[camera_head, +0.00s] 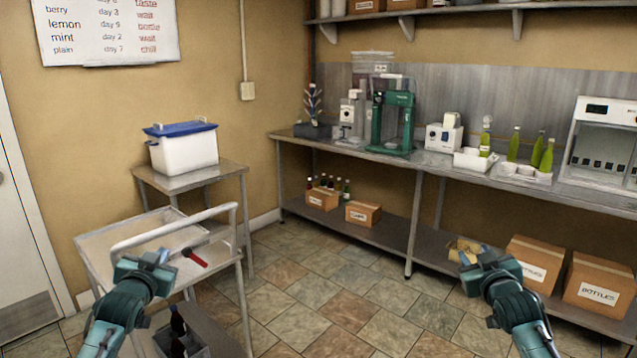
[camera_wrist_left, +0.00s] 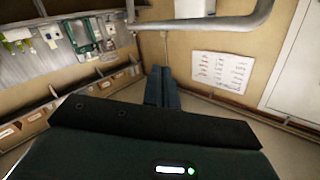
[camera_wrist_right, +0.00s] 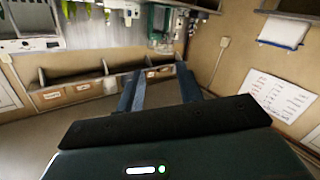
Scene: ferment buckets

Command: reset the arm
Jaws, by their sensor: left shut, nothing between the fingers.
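My left gripper (camera_head: 146,260) is in the lower left of the head view, in front of the cart. In the left wrist view its two blue fingers (camera_wrist_left: 162,80) lie together, with nothing held. My right gripper (camera_head: 477,254) is at the lower right of the head view, over the floor in front of the bench. In the right wrist view its fingers (camera_wrist_right: 158,82) stand apart, with nothing between them. Both arms reach forward from the bottom edge of the head view, and no object is in either gripper.
A metal cart (camera_head: 103,242) with a rail stands at left, a red-handled tool (camera_head: 195,258) on its top. A white bin with a blue lid (camera_head: 183,148) is on a side table. A steel bench (camera_head: 355,154) holds machines and green bottles. The tiled floor (camera_head: 335,290) between is clear.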

